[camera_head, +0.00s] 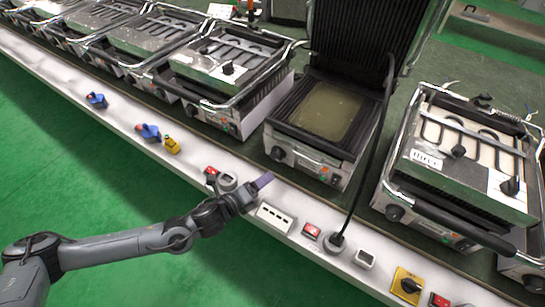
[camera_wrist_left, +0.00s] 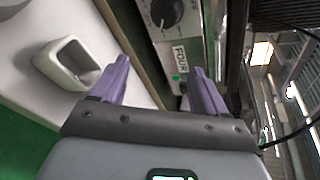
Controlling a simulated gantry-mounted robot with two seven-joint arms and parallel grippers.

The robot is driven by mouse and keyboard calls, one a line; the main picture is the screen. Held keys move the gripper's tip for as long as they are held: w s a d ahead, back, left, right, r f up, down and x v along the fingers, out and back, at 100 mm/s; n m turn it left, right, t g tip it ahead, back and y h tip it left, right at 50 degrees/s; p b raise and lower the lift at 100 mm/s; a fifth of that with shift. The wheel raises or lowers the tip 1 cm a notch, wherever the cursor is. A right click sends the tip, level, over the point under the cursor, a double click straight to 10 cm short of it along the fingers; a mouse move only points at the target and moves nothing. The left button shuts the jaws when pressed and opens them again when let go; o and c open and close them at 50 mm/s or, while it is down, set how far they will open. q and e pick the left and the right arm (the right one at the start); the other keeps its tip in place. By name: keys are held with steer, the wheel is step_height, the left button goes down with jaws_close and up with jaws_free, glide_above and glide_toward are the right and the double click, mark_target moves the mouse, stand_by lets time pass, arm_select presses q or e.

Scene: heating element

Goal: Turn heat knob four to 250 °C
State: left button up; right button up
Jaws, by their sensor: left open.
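Heat knob four (camera_wrist_left: 164,12) is a dark round dial with a pale scale around it, at the top of the left wrist view, partly cut off. A "FOUR" label (camera_wrist_left: 181,56) sits on the same panel beside it. In the head view a dark knob (camera_head: 277,153) is on the front of the open grill (camera_head: 322,118); its setting is too small to read. My left gripper (camera_head: 264,181) is in front of that grill, apart from the knob. In the left wrist view its purple fingers (camera_wrist_left: 160,78) are spread, with nothing between them. My right gripper is not in view.
The white ledge (camera_head: 215,160) carries sockets (camera_head: 275,217), red switches (camera_head: 312,230) and a plug with a black cable (camera_head: 334,241). Other grills stand left and right (camera_head: 465,150). Blue plugs (camera_head: 149,132) and a yellow one (camera_head: 172,145) lie left. Green floor is open in front.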

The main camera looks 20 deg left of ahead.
mark_target(275, 157)
arm_select(q)
steer(key=a+m, duration=0.1)
steer(key=w+a, duration=0.1)
steer(key=a+r+m, duration=0.1)
steer(key=shift+w+a+m, duration=0.3)
steer(key=shift+w+a, duration=0.1)
steer(key=b+x, duration=0.1)
steer(key=x, duration=0.2)
steer(key=b+x, duration=0.1)
steer(key=x, duration=0.3)
steer(key=b+x, duration=0.1)
steer(key=x, duration=0.2)
steer(key=shift+w+d+r+b, duration=0.2)
steer(key=shift+w+d+b, duration=0.05)
steer(key=shift+d+b, duration=0.15)
steer(key=shift+a, duration=0.1)
steer(key=c, duration=1.1)
steer(key=shift+o, duration=0.3)
